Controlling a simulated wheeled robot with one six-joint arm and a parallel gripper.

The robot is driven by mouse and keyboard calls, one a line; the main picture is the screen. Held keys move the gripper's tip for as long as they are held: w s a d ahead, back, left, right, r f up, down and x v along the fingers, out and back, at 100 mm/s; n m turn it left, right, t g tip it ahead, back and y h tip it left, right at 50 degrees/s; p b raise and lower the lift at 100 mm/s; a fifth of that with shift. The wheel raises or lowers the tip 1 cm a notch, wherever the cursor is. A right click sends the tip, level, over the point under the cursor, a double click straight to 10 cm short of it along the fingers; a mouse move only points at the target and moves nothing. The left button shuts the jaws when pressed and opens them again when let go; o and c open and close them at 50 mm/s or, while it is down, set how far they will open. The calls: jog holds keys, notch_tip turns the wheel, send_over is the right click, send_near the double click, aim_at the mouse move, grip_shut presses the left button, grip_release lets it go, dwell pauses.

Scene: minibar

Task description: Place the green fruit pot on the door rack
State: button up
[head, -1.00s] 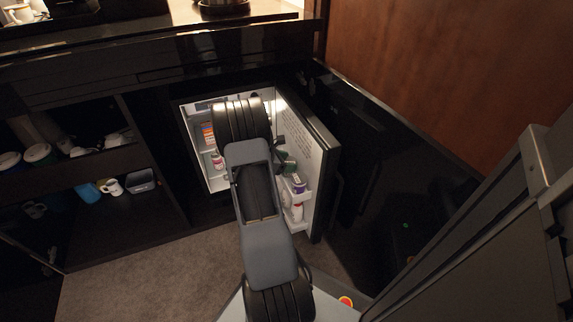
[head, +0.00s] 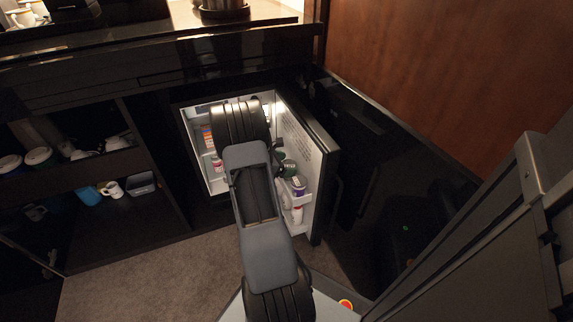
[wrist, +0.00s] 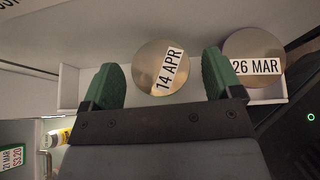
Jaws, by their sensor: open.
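The green fruit pot (head: 289,168) shows in the head view at the upper door rack (head: 302,196), just behind a purple pot (head: 298,186). In the wrist view, a round gold lid marked 14 APR (wrist: 165,68) sits in the white rack (wrist: 69,88) between the green fingertips of my gripper (wrist: 162,80). The fingers are apart, with gaps beside the lid. A second gold lid marked 26 MAR (wrist: 254,58) is just right of the right finger. The pots' sides are hidden in the wrist view.
The fridge door (head: 323,180) stands open on the right. Several items are on the shelves inside, including a white bottle with a red label (head: 217,164). Another white bottle (head: 297,214) is in the lower door rack. A labelled item (wrist: 12,157) shows at lower left in the wrist view.

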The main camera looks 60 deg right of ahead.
jog(key=p+v, duration=0.4)
jog(key=v, duration=0.8)
jog(key=s+a+r+m+t+y, duration=0.1)
jog(key=a+r+m+t+y, duration=0.2)
jog(key=a, duration=0.8)
jog(key=s+a+r+m+t+y, duration=0.2)
jog(key=a+r, duration=0.4)
jog(key=a, duration=0.5)
jog(key=s+a+r+m+t+y, duration=0.2)
jog(key=a+r+m+t+y, duration=0.2)
jog(key=a, duration=0.7)
jog(key=shift+s+r+m+t+y, duration=0.3)
jog(key=shift+m+y, duration=0.3)
jog(key=shift+m, duration=0.5)
jog(key=shift+a+r, duration=0.1)
